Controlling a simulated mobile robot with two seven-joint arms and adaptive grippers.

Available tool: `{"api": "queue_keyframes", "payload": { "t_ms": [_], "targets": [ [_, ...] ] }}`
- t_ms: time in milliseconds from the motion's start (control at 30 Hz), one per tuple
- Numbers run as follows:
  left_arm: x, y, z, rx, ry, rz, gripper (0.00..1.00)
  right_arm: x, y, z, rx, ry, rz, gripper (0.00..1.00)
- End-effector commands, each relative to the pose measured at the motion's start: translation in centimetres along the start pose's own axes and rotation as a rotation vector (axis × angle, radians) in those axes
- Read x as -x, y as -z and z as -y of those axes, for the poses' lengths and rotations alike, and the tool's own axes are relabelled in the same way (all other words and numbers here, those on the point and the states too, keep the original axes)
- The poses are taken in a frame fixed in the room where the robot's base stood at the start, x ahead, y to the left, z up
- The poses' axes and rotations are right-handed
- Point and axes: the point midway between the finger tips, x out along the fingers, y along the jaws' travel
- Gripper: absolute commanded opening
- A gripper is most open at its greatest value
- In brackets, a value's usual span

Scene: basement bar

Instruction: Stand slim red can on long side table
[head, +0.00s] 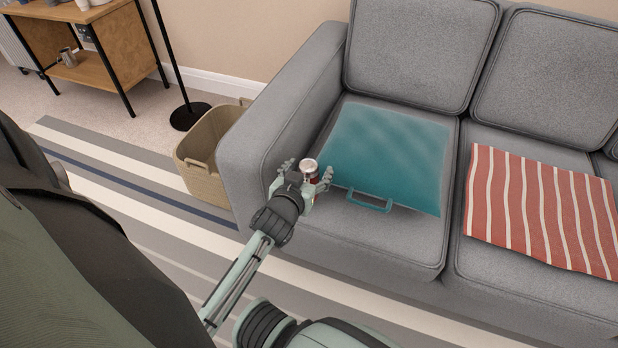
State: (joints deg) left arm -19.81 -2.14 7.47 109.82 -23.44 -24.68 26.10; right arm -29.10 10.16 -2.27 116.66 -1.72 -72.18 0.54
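A slim can (310,168) with a pale silver top and a dark red side shows at the near left corner of the sofa seat. My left gripper (305,172) reaches it from below, with one finger on each side. The fingers look spread, with a gap between the left finger and the can. The can's lower part is hidden by the gripper, so what it rests on is unclear. A wooden side table (125,45) with black legs stands at the upper left, partly out of view. My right gripper is not in view.
The grey sofa (240,160) holds a teal padded piece with a handle (385,150) and a red striped cloth (540,205). A beige basket (205,165) and a black lamp base (188,116) stand left of it. A metal mug (68,58) sits on the table's lower shelf.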

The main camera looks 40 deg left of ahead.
Motion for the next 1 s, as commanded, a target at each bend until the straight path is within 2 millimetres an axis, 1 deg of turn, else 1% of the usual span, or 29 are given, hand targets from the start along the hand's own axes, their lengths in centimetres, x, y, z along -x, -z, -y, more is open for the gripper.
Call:
{"api": "queue_keyframes", "payload": {
  "t_ms": [33, 67, 500, 667, 767, 867, 933, 1000],
  "targets": [
    [0.0, 0.0, 0.0, 0.000, 0.000, 0.000, 0.59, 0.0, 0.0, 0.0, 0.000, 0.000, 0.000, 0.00],
    [0.0, 0.0, 0.0, 0.000, 0.000, 0.000, 0.56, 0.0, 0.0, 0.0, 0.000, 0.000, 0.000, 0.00],
    [0.0, 0.1, 0.0, 0.000, -0.001, -0.003, 0.01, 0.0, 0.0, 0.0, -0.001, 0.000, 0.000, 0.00],
    [0.0, 0.2, 0.0, 0.000, -0.001, -0.003, 0.00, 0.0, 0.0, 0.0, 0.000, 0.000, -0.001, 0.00],
    [0.2, 0.7, 0.0, 0.000, 0.000, -0.004, 0.00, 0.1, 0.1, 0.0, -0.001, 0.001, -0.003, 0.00],
    [0.8, 2.1, 0.0, 0.000, -0.001, -0.006, 0.00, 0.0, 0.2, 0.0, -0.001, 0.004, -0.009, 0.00],
    [1.3, 3.5, 0.0, -0.001, -0.001, -0.007, 0.00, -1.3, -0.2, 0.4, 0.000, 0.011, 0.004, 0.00],
    [1.9, 4.8, 0.0, 0.001, -0.001, -0.007, 0.00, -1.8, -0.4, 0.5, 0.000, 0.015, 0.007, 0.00]
  ]
}}
